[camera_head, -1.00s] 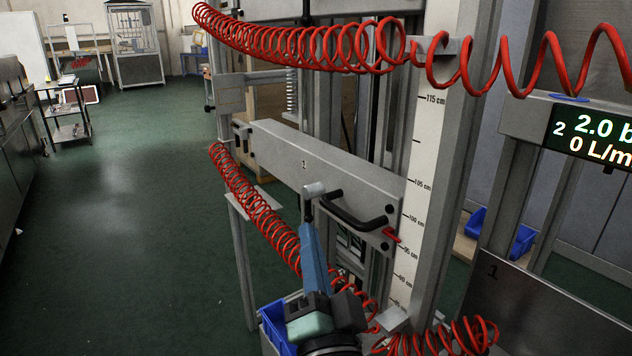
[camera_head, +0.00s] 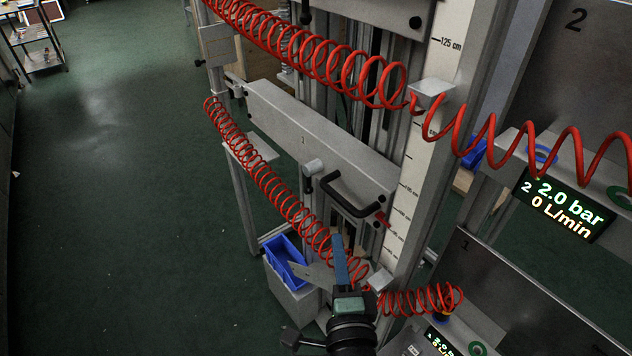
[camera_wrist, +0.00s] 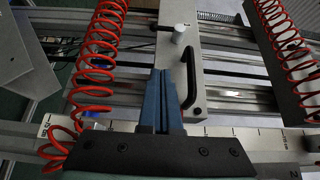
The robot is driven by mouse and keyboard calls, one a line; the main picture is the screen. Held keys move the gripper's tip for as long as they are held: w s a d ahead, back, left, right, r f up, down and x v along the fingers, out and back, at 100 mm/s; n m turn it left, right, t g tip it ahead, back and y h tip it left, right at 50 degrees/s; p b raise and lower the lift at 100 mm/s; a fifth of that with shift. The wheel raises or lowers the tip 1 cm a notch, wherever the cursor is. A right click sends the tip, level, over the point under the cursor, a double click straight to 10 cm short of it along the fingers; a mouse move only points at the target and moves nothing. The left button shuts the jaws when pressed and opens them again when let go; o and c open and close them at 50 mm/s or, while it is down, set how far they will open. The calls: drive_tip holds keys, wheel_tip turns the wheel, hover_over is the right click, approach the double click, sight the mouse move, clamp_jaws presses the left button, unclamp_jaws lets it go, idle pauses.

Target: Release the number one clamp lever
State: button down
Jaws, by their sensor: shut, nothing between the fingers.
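The beam marked 1 (camera_head: 290,128) runs across the frame. Near its right end is the clamp lever (camera_head: 308,184), a black stub hanging down from a pale round hub (camera_head: 313,166). The hub (camera_wrist: 179,35) also shows in the wrist view, ahead of the fingertips. A black bow handle (camera_head: 352,200) sits just right of the lever; in the wrist view the handle (camera_wrist: 189,75) lies right beside the fingers. My gripper (camera_head: 338,240) has blue fingers held together and empty. In the head view it appears below the handle, apart from the lever. My gripper (camera_wrist: 164,73) points toward the beam in the wrist view.
Red coiled hoses (camera_head: 262,172) hang left of the gripper and across the top. A scale post (camera_head: 405,190) with a red pointer (camera_head: 381,219) stands at right. A blue bin (camera_head: 285,262) is below left. A display (camera_head: 560,208) reads 2.0 bar. Open floor lies left.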

drive_tip(key=shift+d+f, duration=0.1)
idle(0.3)
drive_tip(key=w+a, duration=0.3)
drive_tip(key=w, duration=0.9)
drive_tip(key=shift+w+a+p, duration=0.2)
drive_tip(key=shift+w+p, duration=0.15)
drive_tip(key=shift+p, duration=0.05)
